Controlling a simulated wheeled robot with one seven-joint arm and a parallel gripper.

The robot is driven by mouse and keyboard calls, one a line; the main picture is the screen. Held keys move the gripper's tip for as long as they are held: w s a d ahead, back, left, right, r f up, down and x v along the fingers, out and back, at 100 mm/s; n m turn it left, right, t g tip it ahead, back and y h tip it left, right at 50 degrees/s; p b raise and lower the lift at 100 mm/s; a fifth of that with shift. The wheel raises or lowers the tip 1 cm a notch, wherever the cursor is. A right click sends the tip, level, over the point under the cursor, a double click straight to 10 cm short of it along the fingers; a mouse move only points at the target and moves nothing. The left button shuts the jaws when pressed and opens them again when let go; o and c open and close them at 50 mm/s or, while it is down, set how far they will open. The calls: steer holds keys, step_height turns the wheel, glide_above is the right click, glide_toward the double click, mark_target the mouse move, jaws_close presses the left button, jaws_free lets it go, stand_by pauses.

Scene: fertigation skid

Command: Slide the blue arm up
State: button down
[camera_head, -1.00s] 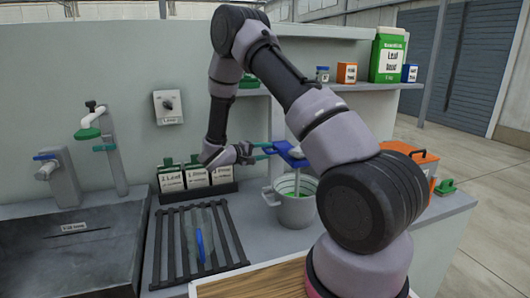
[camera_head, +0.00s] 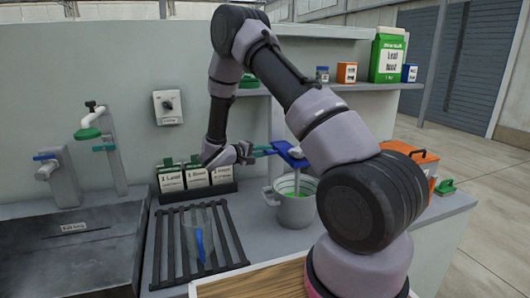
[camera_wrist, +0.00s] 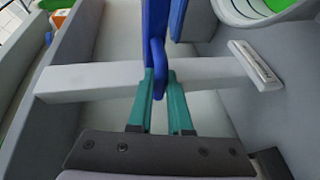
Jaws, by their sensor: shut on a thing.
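The blue arm (camera_head: 291,154) sticks out over the grey bucket (camera_head: 296,209) in the head view, on a pale upright post. In the wrist view the blue arm (camera_wrist: 157,22) runs up from a rounded blue loop at its near end. My gripper (camera_head: 262,150) reaches it from the left. In the wrist view the teal fingers of my gripper (camera_wrist: 159,82) are shut on the blue loop, one on each side. A pale bar (camera_wrist: 90,80) crosses behind the fingers. My own arm hides part of the space right of the blue arm.
The bucket with green inside stands below the blue arm. Labelled packets (camera_head: 197,178) stand in a dark holder at the left. A slatted rack (camera_head: 170,250) and a sink (camera_head: 85,250) lie further left. A shelf (camera_head: 365,87) with cartons runs above. An orange box (camera_head: 415,160) stands right.

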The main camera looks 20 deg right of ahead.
steer(key=shift+r, duration=0.1)
stand_by(0.7)
step_height(320, 180, up, 17)
steer(key=shift+r, duration=0.2)
steer(key=shift+w, duration=0.15)
steer(key=c, duration=0.9)
jaws_free()
steer(key=shift+r, duration=0.1)
steer(key=shift+o, duration=0.3)
steer(key=shift+a, duration=0.1)
steer(key=v, duration=1)
steer(key=shift+s+a, duration=0.25)
steer(key=shift+s, duration=0.05)
